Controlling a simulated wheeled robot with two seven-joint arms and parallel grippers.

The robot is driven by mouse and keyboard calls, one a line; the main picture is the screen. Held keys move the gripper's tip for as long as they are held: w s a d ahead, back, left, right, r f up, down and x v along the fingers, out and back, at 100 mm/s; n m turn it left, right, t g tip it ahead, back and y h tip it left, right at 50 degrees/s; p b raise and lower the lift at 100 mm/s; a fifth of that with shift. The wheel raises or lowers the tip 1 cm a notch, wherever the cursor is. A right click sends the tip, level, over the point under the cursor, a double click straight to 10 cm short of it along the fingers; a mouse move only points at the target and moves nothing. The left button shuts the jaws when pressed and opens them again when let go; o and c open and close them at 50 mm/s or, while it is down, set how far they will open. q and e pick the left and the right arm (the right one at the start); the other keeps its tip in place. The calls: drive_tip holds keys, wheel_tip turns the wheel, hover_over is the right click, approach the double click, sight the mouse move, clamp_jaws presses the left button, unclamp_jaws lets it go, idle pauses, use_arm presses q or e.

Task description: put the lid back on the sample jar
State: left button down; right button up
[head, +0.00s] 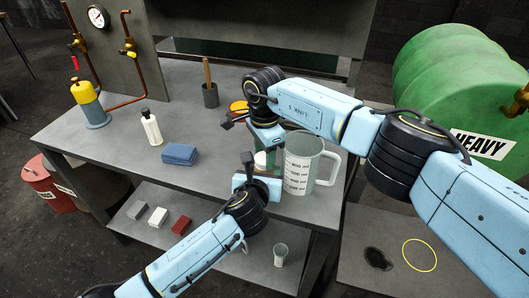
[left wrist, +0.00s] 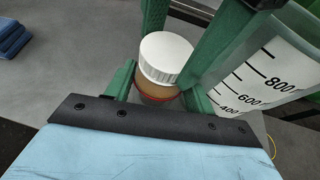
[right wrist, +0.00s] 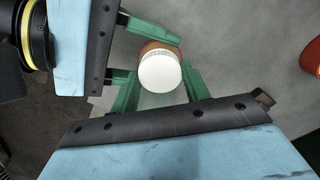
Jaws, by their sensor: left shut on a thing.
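The sample jar (left wrist: 158,92) has a brownish body with a red band. Its white lid (left wrist: 167,56) sits on top and looks level. My left gripper (left wrist: 158,92) is shut on the jar's body, one green finger on each side. My right gripper (right wrist: 160,72) has its green fingers on either side of the lid (right wrist: 160,70); a clear gap or firm contact cannot be made out. In the head view, my right gripper (head: 265,140) is just above my left gripper (head: 257,175), and together they hide most of the jar.
A graduated measuring jug (head: 303,165) stands close right of the jar. An orange-topped container (head: 238,107) is behind the grippers.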

drive_tip(key=shift+c, duration=1)
drive_tip(key=m, duration=1.1)
drive_tip(key=shift+m, duration=0.3)
drive_tip(key=o, duration=1.2)
drive_tip(key=shift+c, duration=0.2)
wheel_tip(320, 180, up, 12)
use_arm(q)
drive_tip(key=shift+c, duration=2.3)
unclamp_jaws()
